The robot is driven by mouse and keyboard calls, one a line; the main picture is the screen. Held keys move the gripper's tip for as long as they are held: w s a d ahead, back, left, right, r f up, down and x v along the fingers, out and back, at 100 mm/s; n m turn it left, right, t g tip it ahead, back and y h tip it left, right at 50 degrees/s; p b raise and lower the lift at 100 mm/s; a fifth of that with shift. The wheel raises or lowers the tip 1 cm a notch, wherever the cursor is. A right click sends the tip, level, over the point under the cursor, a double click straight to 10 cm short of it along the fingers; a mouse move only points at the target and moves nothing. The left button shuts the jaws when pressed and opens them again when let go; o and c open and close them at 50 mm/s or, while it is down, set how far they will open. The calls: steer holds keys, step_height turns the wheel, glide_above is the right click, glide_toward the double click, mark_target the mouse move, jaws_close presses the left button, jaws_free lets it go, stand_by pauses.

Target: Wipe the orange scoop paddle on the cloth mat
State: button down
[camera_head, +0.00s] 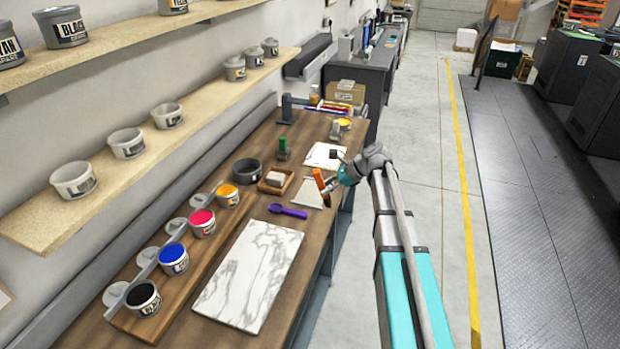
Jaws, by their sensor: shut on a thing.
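The orange scoop paddle (319,180) is in my gripper (337,181), over the right edge of the wooden bench. It is tilted, with its lower end close to the pale grey cloth mat (308,194), which lies flat on the bench. I cannot tell whether the paddle touches the mat. My gripper is shut on the paddle, just right of the mat. The fingertips are small and partly hidden in this view.
A purple scoop (288,211) and a marble slab (250,275) lie nearer on the bench (225,326). Several ink tubs, including an orange one (227,195), line the left. A wooden tray (268,187) and dark bowl (247,171) stand left of the mat.

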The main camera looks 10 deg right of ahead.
mark_target(329, 198)
step_height(329, 198, down, 5)
steer(key=b, duration=0.3)
steer(key=shift+b, duration=0.4)
steer(key=shift+s, duration=0.1)
